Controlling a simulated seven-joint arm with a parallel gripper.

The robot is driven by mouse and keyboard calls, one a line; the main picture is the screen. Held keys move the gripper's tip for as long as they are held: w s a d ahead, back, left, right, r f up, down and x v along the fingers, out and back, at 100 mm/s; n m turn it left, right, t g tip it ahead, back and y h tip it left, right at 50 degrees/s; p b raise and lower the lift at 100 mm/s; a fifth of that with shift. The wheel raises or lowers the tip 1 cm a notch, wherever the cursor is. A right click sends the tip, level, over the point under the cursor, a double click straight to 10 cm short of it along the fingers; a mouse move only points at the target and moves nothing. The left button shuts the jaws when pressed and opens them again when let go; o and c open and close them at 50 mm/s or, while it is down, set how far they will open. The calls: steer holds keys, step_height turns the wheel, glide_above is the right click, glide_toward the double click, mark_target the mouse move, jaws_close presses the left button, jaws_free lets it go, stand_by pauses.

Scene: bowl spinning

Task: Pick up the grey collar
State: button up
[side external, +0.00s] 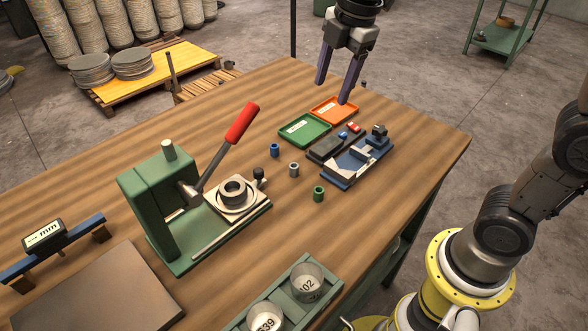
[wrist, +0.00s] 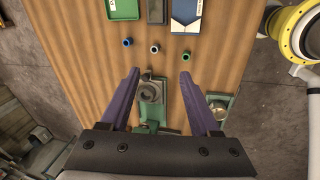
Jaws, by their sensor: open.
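The grey collar (side external: 294,169) is a small ring standing on the wooden table, between a blue collar (side external: 274,150) and a green collar (side external: 319,193). In the wrist view the grey collar (wrist: 155,48) shows beyond the fingertips, in the middle of the row. My gripper (side external: 331,92) has two long purple fingers, spread apart with nothing between them. It is raised above the far part of the table and touches no collar. In the wrist view my gripper (wrist: 160,72) frames the press base from above.
A green press (side external: 157,205) with a red handle (side external: 242,122) stands left of the collars. A green tray (side external: 305,130), an orange tray (side external: 335,110) and a blue fixture (side external: 357,160) lie behind and right. Bare table surrounds the collars closely.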

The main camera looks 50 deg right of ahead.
steer(key=w+a+f+n+g, duration=0.2)
steer(key=w+a+f, duration=0.1)
steer(key=w+f, duration=0.35)
glide_above(294, 165)
step_height(294, 165, down, 10)
steer(key=shift+s+a+f, duration=0.1)
steer(key=shift+a, duration=0.05)
steer(key=shift+f, duration=3.05)
jaws_close()
